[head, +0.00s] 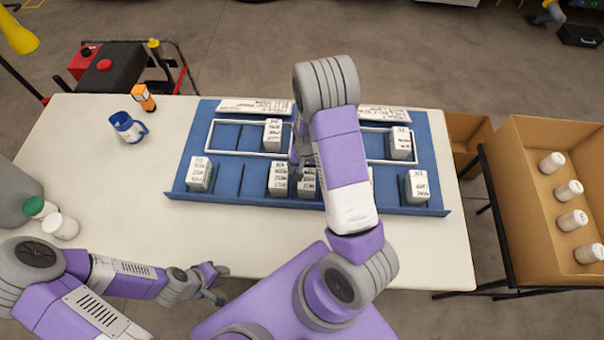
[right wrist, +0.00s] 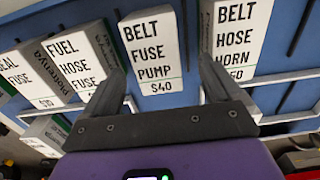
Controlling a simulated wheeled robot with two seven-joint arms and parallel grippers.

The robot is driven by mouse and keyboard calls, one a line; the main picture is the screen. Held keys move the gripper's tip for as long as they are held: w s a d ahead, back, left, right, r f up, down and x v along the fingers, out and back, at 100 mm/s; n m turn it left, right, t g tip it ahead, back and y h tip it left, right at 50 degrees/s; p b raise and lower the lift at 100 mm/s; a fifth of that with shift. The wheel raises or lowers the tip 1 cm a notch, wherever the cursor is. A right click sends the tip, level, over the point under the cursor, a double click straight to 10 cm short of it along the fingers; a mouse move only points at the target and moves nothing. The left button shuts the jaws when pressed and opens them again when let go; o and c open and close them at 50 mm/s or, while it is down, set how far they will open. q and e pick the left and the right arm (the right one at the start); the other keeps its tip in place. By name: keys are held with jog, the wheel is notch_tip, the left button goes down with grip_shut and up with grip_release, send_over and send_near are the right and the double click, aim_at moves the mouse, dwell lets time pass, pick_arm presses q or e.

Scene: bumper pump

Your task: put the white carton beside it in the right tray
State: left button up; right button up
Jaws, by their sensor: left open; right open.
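Several white cartons with dark lettering stand on a blue board. One carton (head: 272,134) is in the left white-outlined tray (head: 228,152), and one (head: 401,143) is in the right tray (head: 414,146). Others stand along the front, including a left one (head: 199,174), a middle pair (head: 279,179) and a right one (head: 416,187). My right gripper (right wrist: 162,88) is open, its fingers either side of a "BELT FUSE PUMP" carton (right wrist: 152,48); contact is unclear. A "BELT HOSE HORN" carton (right wrist: 236,40) stands to its right. My right arm hides part of the board. My left gripper (head: 216,282) is open and empty.
A blue-and-white mug (head: 128,127), an orange-topped item (head: 144,98) and white bottles (head: 60,226) stand on the left of the white table (head: 100,185). A cardboard box (head: 530,220) with several white bottles is at right. The table's left middle is clear.

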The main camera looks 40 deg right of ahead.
aim_at(307, 176)
jog(key=f, duration=0.5)
jog(key=shift+s+f+b, duration=0.35)
jog(key=shift+f, duration=0.05)
jog(key=c, duration=1.4)
